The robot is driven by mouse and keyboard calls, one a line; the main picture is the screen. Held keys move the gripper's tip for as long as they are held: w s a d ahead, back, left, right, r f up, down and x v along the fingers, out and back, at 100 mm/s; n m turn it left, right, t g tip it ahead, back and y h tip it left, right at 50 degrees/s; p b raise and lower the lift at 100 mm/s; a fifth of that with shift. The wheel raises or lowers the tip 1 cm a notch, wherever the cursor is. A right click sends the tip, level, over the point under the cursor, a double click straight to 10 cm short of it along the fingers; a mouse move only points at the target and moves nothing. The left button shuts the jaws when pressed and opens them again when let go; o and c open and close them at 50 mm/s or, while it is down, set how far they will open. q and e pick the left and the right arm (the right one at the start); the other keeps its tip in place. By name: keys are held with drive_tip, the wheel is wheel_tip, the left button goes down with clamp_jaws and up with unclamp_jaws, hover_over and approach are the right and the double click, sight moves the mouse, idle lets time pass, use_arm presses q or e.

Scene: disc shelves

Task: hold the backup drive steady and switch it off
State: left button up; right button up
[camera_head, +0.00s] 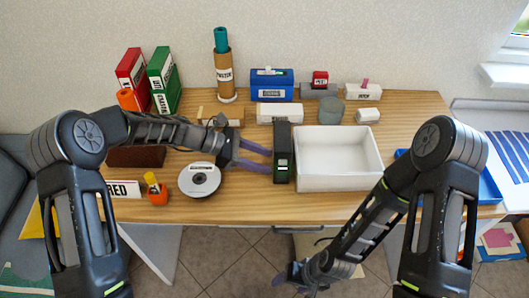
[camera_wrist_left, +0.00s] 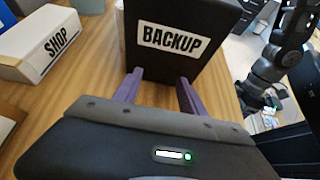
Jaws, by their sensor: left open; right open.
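The backup drive is a black upright box (camera_head: 282,140) in the middle of the table, left of the white bin. In the left wrist view its side (camera_wrist_left: 165,65) fills the top middle, with a white BACKUP label. A small green patch shows on its near end in the head view. My left gripper (camera_head: 269,160) is open, its purple fingers pointing at the drive's left side. Its fingertips (camera_wrist_left: 160,73) are close to that face; I cannot tell whether they touch. No switch can be made out. My right gripper (camera_head: 293,281) is low, in front of the table edge.
A white bin (camera_head: 336,183) stands just right of the drive. A disc (camera_head: 200,180) lies left, near my left arm. Binders (camera_head: 165,75), a brown tube (camera_head: 225,75) and a blue box (camera_head: 272,92) line the back.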

use_arm(q)
clamp_jaws()
idle(0.3)
drive_tip(key=c, duration=1)
unclamp_jaws()
drive_tip(key=o, duration=1.6)
